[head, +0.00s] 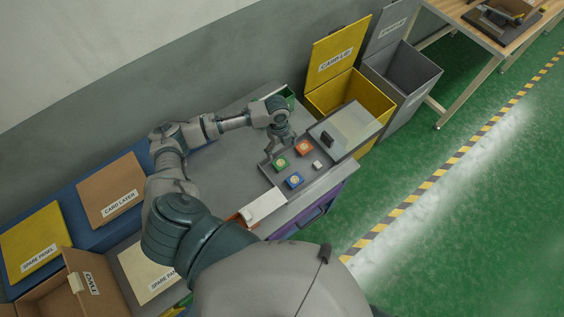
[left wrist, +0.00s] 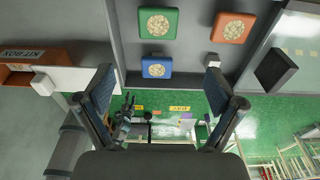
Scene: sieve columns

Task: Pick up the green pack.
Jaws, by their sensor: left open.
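The green pack (head: 280,163), a flat square with a pale round patch on top, lies in a grey tray (head: 268,172) on the bench. It also shows in the left wrist view (left wrist: 158,23) near the top edge. My left gripper (head: 284,147) is open and empty above the tray, close to the green pack. In the left wrist view its two fingers (left wrist: 159,75) stand wide apart, with the green pack beyond their tips. I cannot judge the height of the fingertips exactly.
The orange pack (head: 304,147), blue pack (head: 294,180), white cube (head: 317,165) and black block (head: 327,140) are close by. A clear panel (head: 352,124) lies at the tray's right. A white-topped kit box (head: 262,206) is at the bench front. Yellow (head: 350,93) and grey bins stand behind.

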